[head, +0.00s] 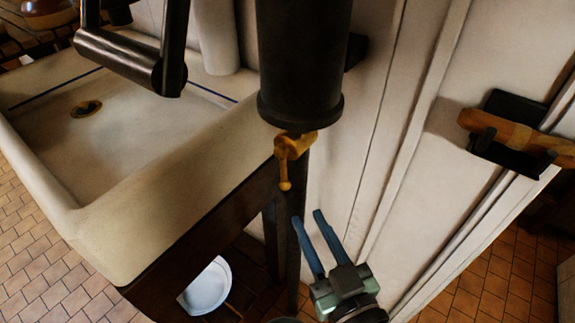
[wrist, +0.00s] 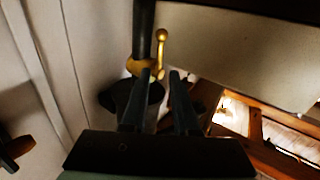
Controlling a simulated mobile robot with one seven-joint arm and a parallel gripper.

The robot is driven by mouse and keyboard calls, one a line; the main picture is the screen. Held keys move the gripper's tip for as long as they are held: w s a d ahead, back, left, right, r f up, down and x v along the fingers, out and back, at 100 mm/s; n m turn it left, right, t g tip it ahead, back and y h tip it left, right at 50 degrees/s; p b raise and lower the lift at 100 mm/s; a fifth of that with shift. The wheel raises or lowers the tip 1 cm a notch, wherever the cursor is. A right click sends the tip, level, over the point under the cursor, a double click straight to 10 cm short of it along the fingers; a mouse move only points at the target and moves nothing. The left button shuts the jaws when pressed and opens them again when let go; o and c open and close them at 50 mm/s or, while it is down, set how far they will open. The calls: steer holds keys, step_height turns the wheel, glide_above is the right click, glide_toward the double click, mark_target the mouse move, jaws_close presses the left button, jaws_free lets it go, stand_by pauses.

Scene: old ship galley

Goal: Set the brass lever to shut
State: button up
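The brass lever (head: 287,165) is on a small brass tap under a black cylinder (head: 302,60). Its arm hangs down and ends in a round knob. In the wrist view the lever (wrist: 161,48) shows just beyond my fingertips, its knob toward the top of the picture. My gripper (head: 308,216) is below and slightly right of the lever in the head view, with its two blue fingers apart and nothing between them. In the wrist view my gripper (wrist: 155,76) also shows its fingers apart. I see no contact with the lever, though the exact gap is hard to judge.
A pale sink (head: 150,190) on a dark wooden frame stands left of the lever. White panelled walls (head: 350,120) rise behind and right. A wooden handle on a black bracket (head: 510,130) juts out at right. A white bowl (head: 208,287) sits low under the sink.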

mark_target(285, 175)
steer(key=p+x, duration=0.1)
steer(key=x, duration=1)
steer(key=shift+a, duration=0.1)
jaws_close()
stand_by(1.0)
